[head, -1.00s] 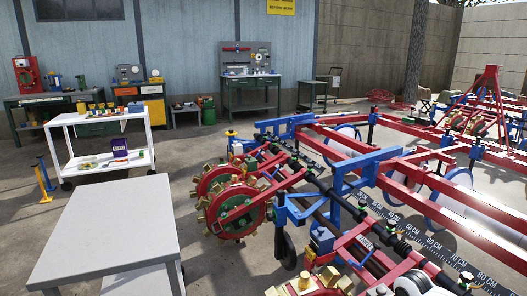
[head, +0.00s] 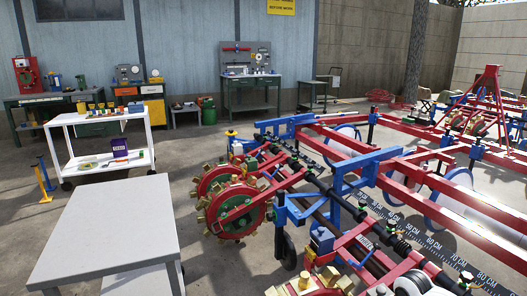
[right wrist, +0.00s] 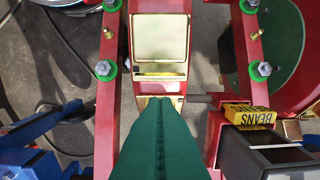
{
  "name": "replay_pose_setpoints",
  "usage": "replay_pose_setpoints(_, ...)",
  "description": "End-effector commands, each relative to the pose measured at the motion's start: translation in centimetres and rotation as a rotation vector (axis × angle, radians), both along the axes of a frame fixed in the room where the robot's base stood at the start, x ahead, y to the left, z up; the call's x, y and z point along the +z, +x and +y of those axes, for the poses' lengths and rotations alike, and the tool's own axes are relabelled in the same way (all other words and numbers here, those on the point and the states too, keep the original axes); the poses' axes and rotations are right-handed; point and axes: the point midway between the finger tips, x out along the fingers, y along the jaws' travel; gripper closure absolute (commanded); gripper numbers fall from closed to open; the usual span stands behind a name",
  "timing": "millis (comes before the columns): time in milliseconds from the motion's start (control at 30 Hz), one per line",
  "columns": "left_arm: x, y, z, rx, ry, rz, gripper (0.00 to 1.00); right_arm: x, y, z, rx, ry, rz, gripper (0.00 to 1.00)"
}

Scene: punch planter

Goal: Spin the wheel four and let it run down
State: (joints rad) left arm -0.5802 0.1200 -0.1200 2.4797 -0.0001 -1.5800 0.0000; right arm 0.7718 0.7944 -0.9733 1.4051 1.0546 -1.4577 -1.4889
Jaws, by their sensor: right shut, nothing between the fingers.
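I cannot tell which is wheel four. In the right wrist view, my green right gripper (right wrist: 160,104) is shut and empty. Its tips point at a brass block (right wrist: 160,45) between two red bars; I cannot tell whether they touch. My left gripper is in neither view.
A black box with a yellow BEANS label (right wrist: 248,114) sits close right of the gripper. Red bars with green-washered bolts (right wrist: 107,69) flank it. In the head view, a grey table (head: 110,225) stands left of the planter, and a white cart (head: 100,150) behind. Bare floor separates them.

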Motion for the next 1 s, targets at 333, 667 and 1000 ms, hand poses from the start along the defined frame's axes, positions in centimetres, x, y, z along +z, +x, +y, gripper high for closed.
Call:
replay_pose_setpoints(333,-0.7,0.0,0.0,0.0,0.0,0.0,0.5,-1.7,0.0,0.0,-0.001,0.0,0.0,1.0)
replay_pose_setpoints(667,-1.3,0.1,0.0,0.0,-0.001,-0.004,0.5,-3.4,0.0,0.0,0.0,0.001,0.001,1.0)
replay_pose_setpoints(1000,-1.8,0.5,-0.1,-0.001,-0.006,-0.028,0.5,-5.0,0.0,0.0,0.0,0.001,0.0,1.0)
